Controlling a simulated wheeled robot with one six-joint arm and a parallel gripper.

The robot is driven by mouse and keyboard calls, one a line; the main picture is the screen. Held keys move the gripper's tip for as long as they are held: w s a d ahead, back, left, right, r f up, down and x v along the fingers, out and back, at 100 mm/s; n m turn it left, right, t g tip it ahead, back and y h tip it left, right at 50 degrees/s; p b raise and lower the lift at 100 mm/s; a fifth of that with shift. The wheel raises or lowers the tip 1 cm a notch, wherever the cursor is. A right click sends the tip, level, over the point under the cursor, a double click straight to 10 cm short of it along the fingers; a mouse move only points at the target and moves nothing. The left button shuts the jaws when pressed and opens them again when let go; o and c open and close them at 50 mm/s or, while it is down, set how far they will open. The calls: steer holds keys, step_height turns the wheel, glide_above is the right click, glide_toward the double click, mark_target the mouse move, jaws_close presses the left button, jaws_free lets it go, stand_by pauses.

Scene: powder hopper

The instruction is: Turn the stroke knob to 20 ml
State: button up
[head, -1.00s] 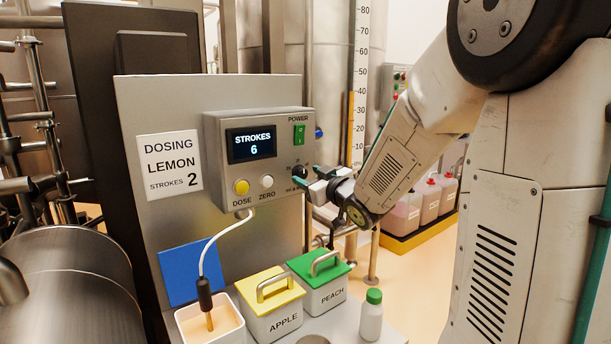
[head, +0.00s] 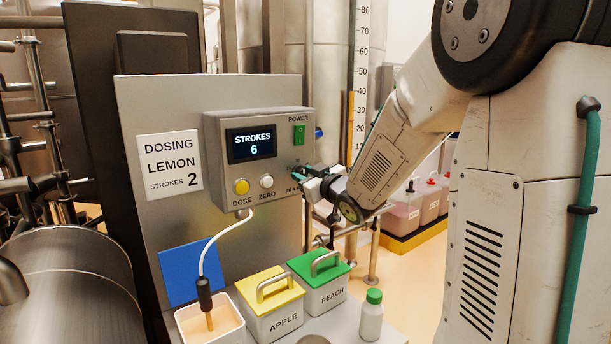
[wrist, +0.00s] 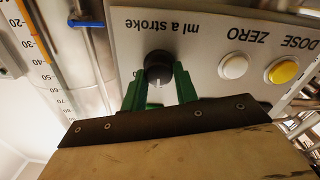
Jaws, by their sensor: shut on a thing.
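The black stroke knob (wrist: 158,68) is on the control box (head: 222,150), above the "ml a stroke" label in the head view. In the wrist view, which sees the panel upside down, a pale pointer line shows on the knob. My gripper (wrist: 160,84) has its green fingers on both sides of the knob, shut on it. In the head view my gripper (head: 300,180) covers the knob and most of its scale, so the set value cannot be read.
The display (head: 252,143) reads STROKES 6. A yellow DOSE button (head: 242,186) and a white ZERO button (head: 267,181) sit left of the knob. A sign (head: 170,166) reads DOSING LEMON STROKES 2. Yellow-lidded and green-lidded bins (head: 272,315) (head: 325,292) and a bottle (head: 371,315) stand below.

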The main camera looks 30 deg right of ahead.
steer(key=n, duration=0.6)
steer(key=shift+a+f, duration=0.1)
steer(key=n, duration=0.5)
steer(key=shift+f+n, duration=0.1)
steer(key=shift+n, duration=0.2)
stand_by(0.4)
steer(key=o, duration=1)
steer(key=shift+c, duration=0.2)
steer(key=s, duration=0.7)
steer(key=shift+s+d+f, duration=0.15)
steer(key=shift+s+d, duration=0.1)
steer(key=shift+s, duration=0.15)
